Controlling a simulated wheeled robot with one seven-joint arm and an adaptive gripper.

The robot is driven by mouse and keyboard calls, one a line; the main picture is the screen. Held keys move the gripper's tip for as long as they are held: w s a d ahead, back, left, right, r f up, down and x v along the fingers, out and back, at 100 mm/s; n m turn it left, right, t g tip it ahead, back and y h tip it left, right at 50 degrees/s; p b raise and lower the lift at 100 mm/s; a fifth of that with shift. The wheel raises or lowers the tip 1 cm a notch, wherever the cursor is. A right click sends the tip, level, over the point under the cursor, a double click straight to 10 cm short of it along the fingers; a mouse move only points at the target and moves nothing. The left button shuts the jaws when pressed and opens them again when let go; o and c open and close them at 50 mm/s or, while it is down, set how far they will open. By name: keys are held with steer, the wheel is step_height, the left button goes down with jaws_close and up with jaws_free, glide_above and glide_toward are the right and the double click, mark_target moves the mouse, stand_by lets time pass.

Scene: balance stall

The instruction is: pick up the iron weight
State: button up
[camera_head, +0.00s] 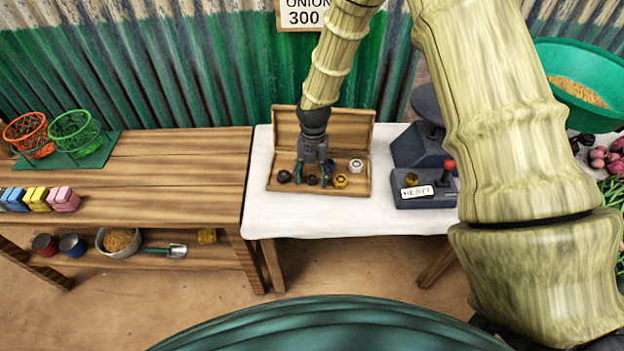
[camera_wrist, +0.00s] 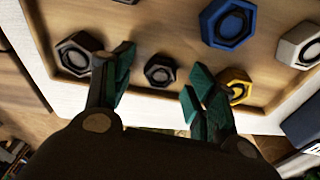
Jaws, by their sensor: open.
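Two dark hexagonal weights that look like iron lie in the open wooden box; which one the task means I cannot tell. The small dark grey weight (camera_wrist: 160,70) shows between my fingers in the wrist view, and in the head view (camera_head: 312,180). The larger dark weight (camera_wrist: 75,57) lies left of it, outside my left finger, and in the head view (camera_head: 284,176). My gripper (camera_wrist: 159,82) is open and empty, pointing down over the box, its fingers either side of the small weight. In the head view my gripper (camera_head: 313,177) is low over the box; contact cannot be told.
A brass-yellow weight (camera_wrist: 236,86) lies close beside my right finger. A blue weight (camera_wrist: 229,23) and a pale weight (camera_wrist: 299,45) lie farther back. The box's raised lid (camera_head: 350,132) stands behind. A dark scale with a "HEAVY" label (camera_head: 417,191) stands right of the box.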

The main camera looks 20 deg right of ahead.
steer(key=c, duration=1.2)
steer(key=shift+r, duration=0.15)
